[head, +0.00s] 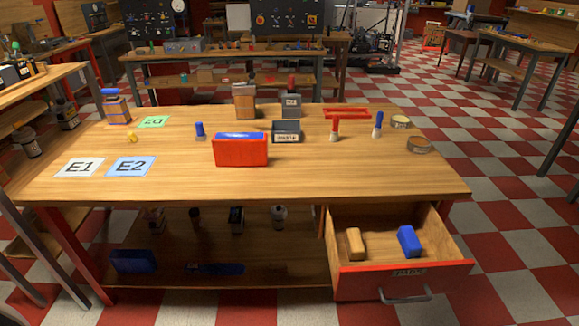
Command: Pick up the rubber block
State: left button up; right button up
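Two blocks lie in the open drawer (449,246) at the front right of the workbench: a tan-orange block (355,243) on the left and a blue block (409,241) on the right. They lie apart, on the drawer floor. I cannot tell from looks which of them is the rubber block. Neither of my grippers is in view.
The workbench (330,180) carries a red box with a blue top (240,150), a small dark bin (286,131), a red rack (347,112) and cards E1 (79,167) and E2 (130,166). The drawer front has a handle (405,296). The bench's front edge is clear.

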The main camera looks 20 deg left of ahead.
aim_at(411, 248)
jog(key=i+j+z, duration=0.35)
jog(key=j, duration=0.3)
jog(key=i+j+z, duration=0.15)
jog(key=j, duration=0.2)
